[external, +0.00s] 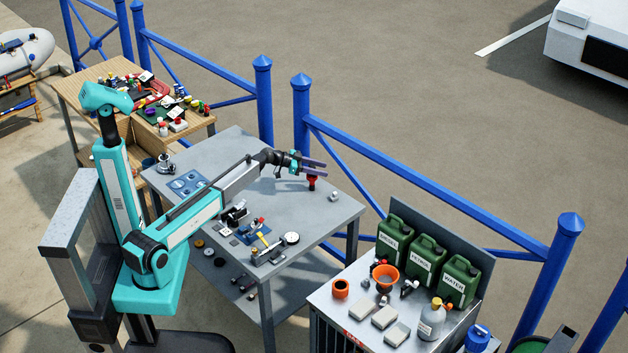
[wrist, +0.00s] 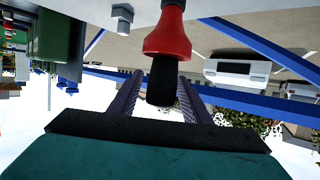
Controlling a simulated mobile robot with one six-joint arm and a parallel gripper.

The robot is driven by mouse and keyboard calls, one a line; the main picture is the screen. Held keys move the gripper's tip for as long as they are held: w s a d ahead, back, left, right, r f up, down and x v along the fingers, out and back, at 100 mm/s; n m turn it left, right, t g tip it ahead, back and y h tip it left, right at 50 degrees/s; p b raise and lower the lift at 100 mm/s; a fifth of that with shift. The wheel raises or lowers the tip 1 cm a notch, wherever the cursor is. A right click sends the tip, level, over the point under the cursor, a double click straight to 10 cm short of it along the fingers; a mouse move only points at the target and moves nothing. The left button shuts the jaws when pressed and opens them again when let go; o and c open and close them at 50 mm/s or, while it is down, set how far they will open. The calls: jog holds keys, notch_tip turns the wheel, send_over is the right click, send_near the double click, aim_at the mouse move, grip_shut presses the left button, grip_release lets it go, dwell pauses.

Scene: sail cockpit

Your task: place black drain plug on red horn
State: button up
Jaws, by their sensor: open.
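The red horn (external: 312,180) stands on the grey table near its far right edge. In the wrist view, which looks upside down, its red flared part (wrist: 168,42) shows at the top centre. A black cylinder, seemingly the black drain plug (wrist: 162,86), is against the horn's wide end, in line with it. My gripper (external: 317,168) is open at the horn's upper end. In the wrist view its fingers (wrist: 158,78) lie on either side of the black plug, with gaps visible. In the external view the fingers hide the plug.
A small metal fitting (external: 333,196) stands to the right of the horn. Tools and a blue panel (external: 187,183) lie at the table's left and front. A blue railing (external: 430,180) runs behind. Green cans (external: 426,258) stand on a cabinet at right.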

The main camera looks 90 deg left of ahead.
jog(key=shift+r, duration=0.1)
jog(key=b+v, duration=0.3)
jog(key=v, duration=0.9)
dwell(0.6)
